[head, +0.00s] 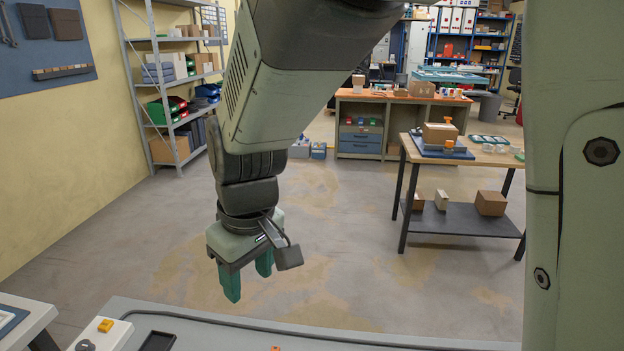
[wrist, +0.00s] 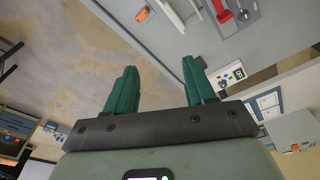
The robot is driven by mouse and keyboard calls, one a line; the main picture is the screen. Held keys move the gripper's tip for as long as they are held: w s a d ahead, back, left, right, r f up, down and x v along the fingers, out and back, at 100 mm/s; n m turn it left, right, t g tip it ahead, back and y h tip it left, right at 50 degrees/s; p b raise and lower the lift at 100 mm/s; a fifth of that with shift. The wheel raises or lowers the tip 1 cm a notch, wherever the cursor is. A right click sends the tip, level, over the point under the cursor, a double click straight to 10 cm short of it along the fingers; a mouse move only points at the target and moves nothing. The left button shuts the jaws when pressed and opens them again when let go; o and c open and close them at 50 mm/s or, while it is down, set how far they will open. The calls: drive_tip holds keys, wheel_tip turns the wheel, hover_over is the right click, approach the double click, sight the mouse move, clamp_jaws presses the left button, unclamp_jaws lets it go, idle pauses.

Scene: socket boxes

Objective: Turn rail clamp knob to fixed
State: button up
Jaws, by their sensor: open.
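My gripper (head: 248,278) hangs open and empty in the air beyond the grey bench top in the head view. Its two green fingers stand apart in the wrist view (wrist: 159,68), with nothing between them. I cannot tell which part is the rail clamp knob. Candidates are a small orange piece on the bench in the wrist view (wrist: 143,14), and a dark round knob (head: 85,345) on a white box at the lower left of the head view. My gripper touches none of these.
The grey bench top (head: 210,318) crosses the bottom of the head view, with a dark cable and a black tray (head: 158,341). A white box (head: 100,335) with an orange button stands at its left. Open floor (head: 330,230) lies beyond. A side table (head: 462,150) stands at right.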

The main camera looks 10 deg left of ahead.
drive_tip(key=s+a+f+n+g+h, duration=0.1)
drive_tip(key=s+a+f+n, duration=0.8)
drive_tip(key=s+a+f, duration=1)
drive_tip(key=f, duration=0.3)
drive_tip(key=w+a+f, duration=0.1)
drive_tip(key=f, duration=0.7)
drive_tip(key=shift+w+a, duration=0.15)
clamp_jaws()
